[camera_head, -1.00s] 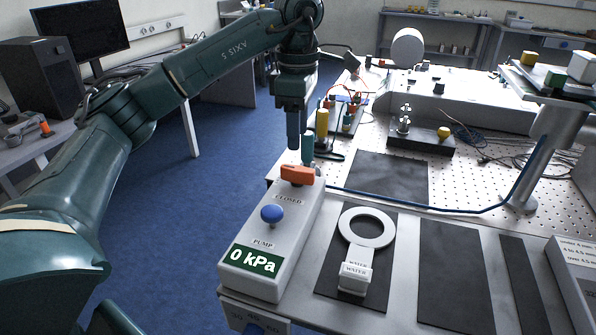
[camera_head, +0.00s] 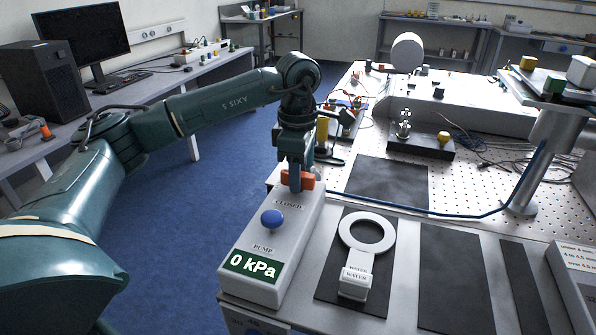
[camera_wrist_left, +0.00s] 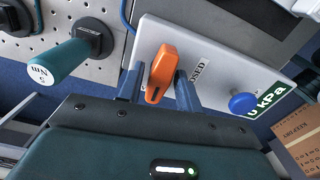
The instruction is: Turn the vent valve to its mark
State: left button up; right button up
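The vent valve's orange handle (camera_head: 297,180) sits at the far end of the white pump box (camera_head: 246,222), beside the "CLOSED" label. In the left wrist view the orange handle (camera_wrist_left: 163,68) lies between the two fingers of my left gripper (camera_wrist_left: 160,72). The gripper is open, one finger on each side, with narrow gaps; contact cannot be made out. In the head view my left gripper (camera_head: 295,180) is over the handle and hides part of it. The box has a blue knob (camera_head: 272,218) labelled "PUMP" and a display (camera_head: 254,264) reading "0 kPa". My right gripper is not in view.
A white ring-shaped piece labelled "WATER" (camera_head: 355,281) lies on a dark mat right of the box. A teal-handled tool (camera_wrist_left: 62,62) stands close by in the left wrist view. A blue hose (camera_head: 440,212) crosses the table behind.

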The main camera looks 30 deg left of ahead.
pick_arm(q)
jog(key=c, duration=0.7)
jog(key=shift+n, duration=0.3)
jog(key=n, duration=0.3)
jog(key=shift+n, duration=0.4)
jog(key=n+p, duration=0.1)
jog(key=n, duration=0.8)
jog(key=shift+p, duration=0.3)
jog(key=shift+n+p, duration=0.35)
jog(key=shift+n, duration=1.95)
